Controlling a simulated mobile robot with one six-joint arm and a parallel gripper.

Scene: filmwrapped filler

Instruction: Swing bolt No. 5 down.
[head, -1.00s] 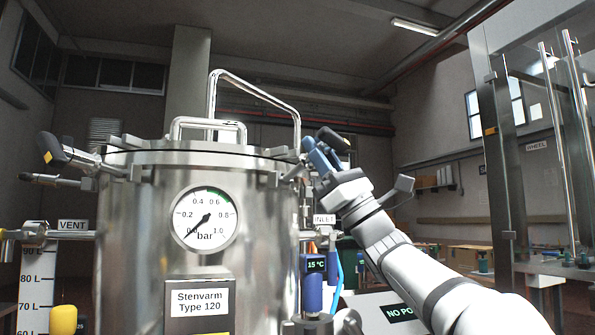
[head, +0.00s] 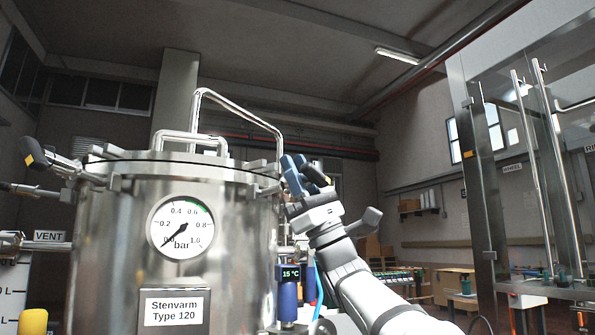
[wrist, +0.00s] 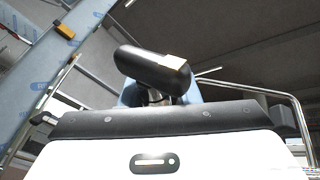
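The steel vessel (head: 110,240) stands at the left under its lid (head: 180,160). A swing bolt's black knob (head: 315,173) is at the lid's right edge, beside the blue fingers of my gripper (head: 292,168). In the wrist view the knob (wrist: 145,62), with a pale patch at one end, lies crosswise in front of the fingers. Its metal shank (wrist: 157,97) shows between the light blue fingers. How tightly they close on it is hidden. The bolt leans outward from the lid. No number is readable on it.
Another black-knobbed bolt (head: 48,160) with a yellow mark sticks out at the lid's left. A bent rail (head: 240,108) rises above the lid. A pressure gauge (head: 180,227) is on the vessel's front. A glass-and-steel frame (head: 480,190) stands at the right.

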